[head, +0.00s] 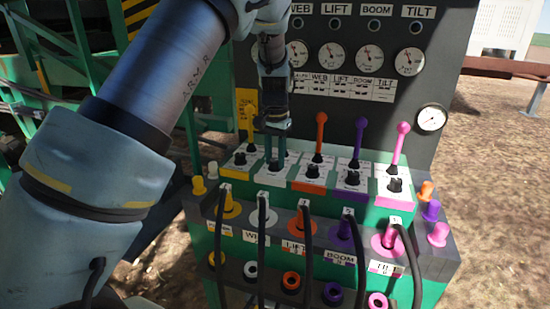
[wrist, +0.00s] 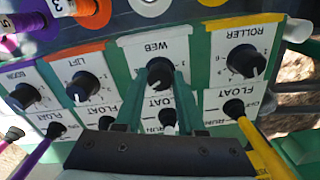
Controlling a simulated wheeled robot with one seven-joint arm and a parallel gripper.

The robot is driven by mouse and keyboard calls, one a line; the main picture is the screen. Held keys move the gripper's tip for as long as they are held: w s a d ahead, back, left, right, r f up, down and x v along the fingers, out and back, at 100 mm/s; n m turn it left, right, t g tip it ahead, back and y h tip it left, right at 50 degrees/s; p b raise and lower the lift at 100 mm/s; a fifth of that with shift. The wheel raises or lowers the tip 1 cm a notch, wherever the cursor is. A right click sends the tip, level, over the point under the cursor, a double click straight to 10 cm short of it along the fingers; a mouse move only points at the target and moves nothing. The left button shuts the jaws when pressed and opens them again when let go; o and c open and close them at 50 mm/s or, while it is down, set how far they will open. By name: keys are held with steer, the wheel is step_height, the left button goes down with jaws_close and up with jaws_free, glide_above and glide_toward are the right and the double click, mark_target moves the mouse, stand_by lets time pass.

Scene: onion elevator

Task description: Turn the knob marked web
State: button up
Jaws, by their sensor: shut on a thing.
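The black knob marked WEB (wrist: 160,69) sits on a white plate in the upper middle of the wrist view. My gripper (head: 275,163) points down at the WEB plate (head: 273,180) in the head view and mostly hides the knob there. In the wrist view, the two green fingers of my gripper (wrist: 160,83) stand on either side of the WEB knob. The gripper is shut on the knob, whose face and white mark show between the fingertips.
The roller knob (wrist: 246,61) and lift knob (wrist: 83,86) flank it. Yellow (wrist: 265,147), orange (head: 319,135), purple (head: 358,140) and pink (head: 399,145) levers rise close by. Gauges (head: 334,56) are on the dark panel behind. Cables hang in front.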

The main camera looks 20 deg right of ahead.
jaws_close()
steer(key=shift+n, duration=0.4)
steer(key=n+p, duration=0.1)
steer(key=n, duration=0.2)
steer(key=shift+r, duration=0.1)
steer(key=shift+n+p, duration=0.5)
steer(key=shift+n, duration=1.5)
steer(key=o, duration=0.8)
jaws_free()
